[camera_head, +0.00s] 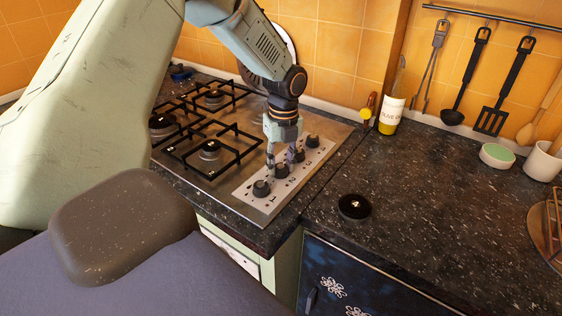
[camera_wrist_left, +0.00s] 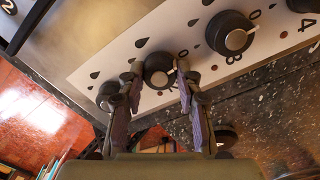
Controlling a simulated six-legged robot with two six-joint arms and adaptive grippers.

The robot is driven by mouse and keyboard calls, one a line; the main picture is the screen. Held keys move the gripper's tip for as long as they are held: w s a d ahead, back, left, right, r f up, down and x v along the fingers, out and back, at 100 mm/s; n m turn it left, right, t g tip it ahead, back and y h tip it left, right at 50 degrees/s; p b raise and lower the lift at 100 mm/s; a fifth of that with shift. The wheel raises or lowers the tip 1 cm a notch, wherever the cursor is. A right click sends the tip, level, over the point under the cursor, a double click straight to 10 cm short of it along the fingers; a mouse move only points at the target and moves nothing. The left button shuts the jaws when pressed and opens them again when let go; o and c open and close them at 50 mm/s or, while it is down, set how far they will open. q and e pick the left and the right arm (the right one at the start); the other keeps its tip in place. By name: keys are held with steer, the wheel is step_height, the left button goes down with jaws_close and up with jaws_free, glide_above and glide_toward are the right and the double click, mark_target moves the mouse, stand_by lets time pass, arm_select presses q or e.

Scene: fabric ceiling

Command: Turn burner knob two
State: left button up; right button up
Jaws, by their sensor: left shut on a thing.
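The light control panel (camera_head: 247,200) at the front of the steel hob carries a diagonal row of black knobs. Burner knob two (camera_head: 281,171) is second from the front, by the printed 2. My left gripper (camera_head: 281,162) points down over it, one finger on each side. In the left wrist view, knob two (camera_wrist_left: 158,70) sits between the fingertips of my left gripper (camera_wrist_left: 160,80), which is shut on it. Knob one (camera_head: 261,188) is in front; knob three (camera_head: 298,155) and knob four (camera_head: 312,141) are behind. My right gripper is not in view.
Black pan grates (camera_head: 222,137) cover the hob to the left. Utensils hang from a rail (camera_head: 487,17). The counter's middle is mostly clear.

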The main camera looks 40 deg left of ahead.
arm_select(q)
steer(key=n+p, duration=0.2)
steer(key=p, duration=0.1)
steer(key=shift+s+r+n, duration=0.1)
steer(key=shift+s+n, duration=0.05)
steer(key=shift+n, duration=0.15)
steer(key=n+p, duration=0.3)
steer(key=n, duration=0.1)
steer(key=shift+n, duration=0.3)
steer(key=n+p, duration=0.3)
steer(key=n, duration=0.2)
steer(key=shift+h, duration=0.3)
steer(key=shift+n+p, duration=1.3)
steer(key=shift+n, duration=1.2)
steer(key=o, duration=1.1)
steer(key=shift+o, duration=0.2)
